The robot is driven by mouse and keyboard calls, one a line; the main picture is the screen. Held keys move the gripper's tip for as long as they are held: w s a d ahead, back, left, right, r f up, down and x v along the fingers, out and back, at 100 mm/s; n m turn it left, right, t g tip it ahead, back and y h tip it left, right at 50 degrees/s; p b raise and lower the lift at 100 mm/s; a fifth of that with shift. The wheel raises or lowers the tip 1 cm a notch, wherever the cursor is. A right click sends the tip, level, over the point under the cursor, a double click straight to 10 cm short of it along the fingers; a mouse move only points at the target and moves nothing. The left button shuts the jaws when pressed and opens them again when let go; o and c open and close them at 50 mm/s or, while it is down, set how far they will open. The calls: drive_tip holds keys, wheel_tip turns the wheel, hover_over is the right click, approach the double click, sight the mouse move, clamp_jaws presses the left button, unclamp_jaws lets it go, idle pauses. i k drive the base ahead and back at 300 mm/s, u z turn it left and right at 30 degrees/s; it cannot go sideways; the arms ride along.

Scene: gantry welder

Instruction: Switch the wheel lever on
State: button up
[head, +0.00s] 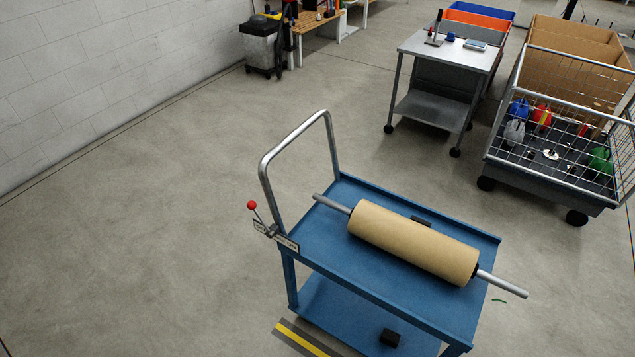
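The wheel lever (258,217) is a thin metal rod with a red ball knob, at the left corner of a blue cart (350,270). It tilts up and to the left from its pivot. A small label plate (287,243) with lettering too small to read sits beside the pivot, on the cart's edge below the grey push handle (296,132). My gripper is not in view, and nothing touches the lever.
A brown roll (413,240) on a metal bar lies across the cart top, the bar sticking out both sides. A grey wheeled table (452,52) and a wire-sided cart (545,175) stand behind at the right. Open floor lies left of the cart, up to a white wall.

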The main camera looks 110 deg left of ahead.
sight(259, 217)
drive_tip(key=u, duration=4.05)
drive_tip(key=k, duration=0.6)
drive_tip(key=u, duration=0.65)
drive_tip(key=i, duration=1.5)
drive_tip(key=z, duration=0.5)
